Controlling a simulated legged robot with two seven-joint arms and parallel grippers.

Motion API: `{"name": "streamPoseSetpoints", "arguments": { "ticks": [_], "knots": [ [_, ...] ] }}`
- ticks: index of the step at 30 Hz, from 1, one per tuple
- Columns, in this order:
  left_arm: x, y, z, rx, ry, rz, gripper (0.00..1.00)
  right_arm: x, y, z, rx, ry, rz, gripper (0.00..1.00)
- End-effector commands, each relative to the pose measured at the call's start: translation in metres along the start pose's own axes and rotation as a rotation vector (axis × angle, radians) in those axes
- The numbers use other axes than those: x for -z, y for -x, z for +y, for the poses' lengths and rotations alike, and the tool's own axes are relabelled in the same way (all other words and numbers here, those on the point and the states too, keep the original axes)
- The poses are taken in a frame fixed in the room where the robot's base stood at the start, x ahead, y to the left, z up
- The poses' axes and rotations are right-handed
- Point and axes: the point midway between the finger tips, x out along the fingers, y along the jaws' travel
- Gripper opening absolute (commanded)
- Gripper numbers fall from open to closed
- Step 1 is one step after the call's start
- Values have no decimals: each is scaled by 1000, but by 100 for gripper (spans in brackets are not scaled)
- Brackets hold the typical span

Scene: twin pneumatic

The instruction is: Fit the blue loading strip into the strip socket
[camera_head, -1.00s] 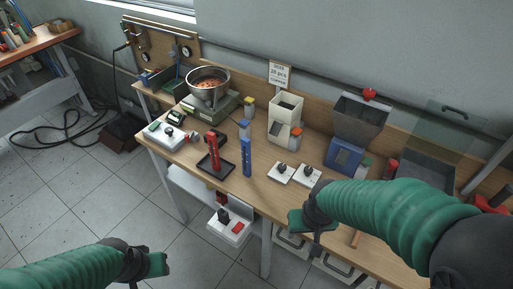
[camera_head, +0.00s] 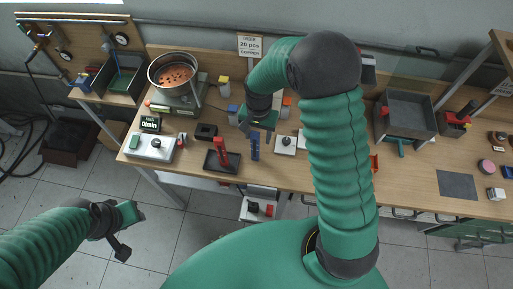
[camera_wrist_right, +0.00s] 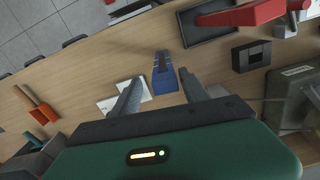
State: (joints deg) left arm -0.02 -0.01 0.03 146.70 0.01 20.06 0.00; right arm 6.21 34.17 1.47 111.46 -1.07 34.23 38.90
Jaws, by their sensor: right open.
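The blue loading strip (camera_head: 255,147) stands upright on the wooden bench. It also shows in the right wrist view (camera_wrist_right: 165,82), end-on between my right fingers. My right gripper (camera_head: 258,128) is over the strip, pointing down, with its jaws open; the fingers (camera_wrist_right: 161,92) lie on either side of the strip with gaps. A small black block with a recess (camera_head: 206,132) lies to the left of the strip; I cannot tell for sure whether it is the strip socket. My left gripper (camera_head: 128,224) is low at the left, away from the bench; its jaw opening is unclear.
A metal bowl of copper-coloured pieces (camera_head: 173,73) and a white control box (camera_head: 150,147) are farther left.

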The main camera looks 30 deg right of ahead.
Motion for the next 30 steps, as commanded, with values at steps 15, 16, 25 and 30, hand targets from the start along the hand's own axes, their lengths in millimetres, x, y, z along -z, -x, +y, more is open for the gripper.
{"name": "streamPoseSetpoints", "arguments": {
  "ticks": [15, 16, 25, 30],
  "knots": [
    [4, 14, 0, 0, 1, 0, 36, -5, -44, -4, -4, 3, 1, 49],
    [4, 14, 0, 0, 1, 0, 36, -5, -44, -3, -3, 3, 1, 45],
    [4, 14, 0, 0, 0, 0, 36, -4, -44, -3, -4, 3, 0, 6],
    [4, 14, 0, 0, 0, 1, 36, -4, -44, -4, -6, 3, 0, 0]
  ]
}}
